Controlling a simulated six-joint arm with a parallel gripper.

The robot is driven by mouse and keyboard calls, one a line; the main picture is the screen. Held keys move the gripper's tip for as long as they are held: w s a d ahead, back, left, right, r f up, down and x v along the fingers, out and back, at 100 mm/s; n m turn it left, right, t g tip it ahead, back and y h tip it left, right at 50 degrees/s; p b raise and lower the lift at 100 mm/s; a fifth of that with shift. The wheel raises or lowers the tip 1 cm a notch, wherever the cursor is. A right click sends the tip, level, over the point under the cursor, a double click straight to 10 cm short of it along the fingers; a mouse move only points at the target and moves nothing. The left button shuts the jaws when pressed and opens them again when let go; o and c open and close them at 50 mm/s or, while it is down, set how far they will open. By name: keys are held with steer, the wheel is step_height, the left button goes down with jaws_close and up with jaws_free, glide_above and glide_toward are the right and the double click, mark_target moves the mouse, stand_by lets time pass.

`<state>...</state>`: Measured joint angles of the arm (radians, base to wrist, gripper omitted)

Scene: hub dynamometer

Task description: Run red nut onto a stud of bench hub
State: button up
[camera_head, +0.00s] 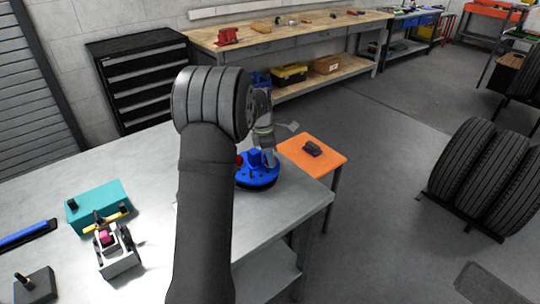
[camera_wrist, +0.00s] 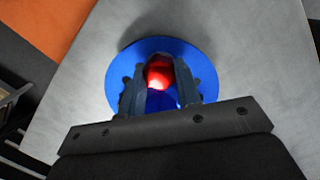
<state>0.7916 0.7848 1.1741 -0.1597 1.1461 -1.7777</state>
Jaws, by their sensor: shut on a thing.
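The bench hub is a blue round piece (camera_head: 258,179) near the right end of the grey workbench, partly hidden by my arm. Its blue disc (camera_wrist: 194,55) fills the middle of the wrist view. My gripper (camera_wrist: 160,84) is over the hub, shut on the red nut (camera_wrist: 158,72), which shows between the two fingers. The studs cannot be made out, so I cannot tell whether the nut touches one. In the head view a small red part (camera_head: 239,160) shows at the hub's left side, beside my arm.
A teal block (camera_head: 98,206), a grey fixture (camera_head: 118,256) and a dark block with a peg (camera_head: 36,286) are on the bench's left. Tyres (camera_head: 485,175) stand far right.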

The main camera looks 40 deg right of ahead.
steer(key=o, duration=1.2)
steer(key=r, duration=0.5)
steer(key=a+r, duration=0.1)
steer(key=r, duration=0.5)
steer(key=w+a+r, duration=0.1)
steer(key=r, duration=0.4)
steer(key=shift+w+a+r, duration=0.1)
steer(key=shift+r, duration=0.2)
steer(key=shift+c, duration=0.4)
steer(key=shift+f, duration=0.25)
steer(key=shift+c, duration=0.9)
steer(key=shift+t+y, duration=0.4)
steer(key=shift+y, duration=0.4)
steer(key=f, duration=0.3)
steer(key=s+d+f, duration=0.1)
steer(key=f, duration=0.1)
steer(key=d+f, duration=0.1)
steer(key=f, duration=0.2)
steer(key=shift+s+d+f, duration=0.2)
steer(key=shift+f, duration=4)
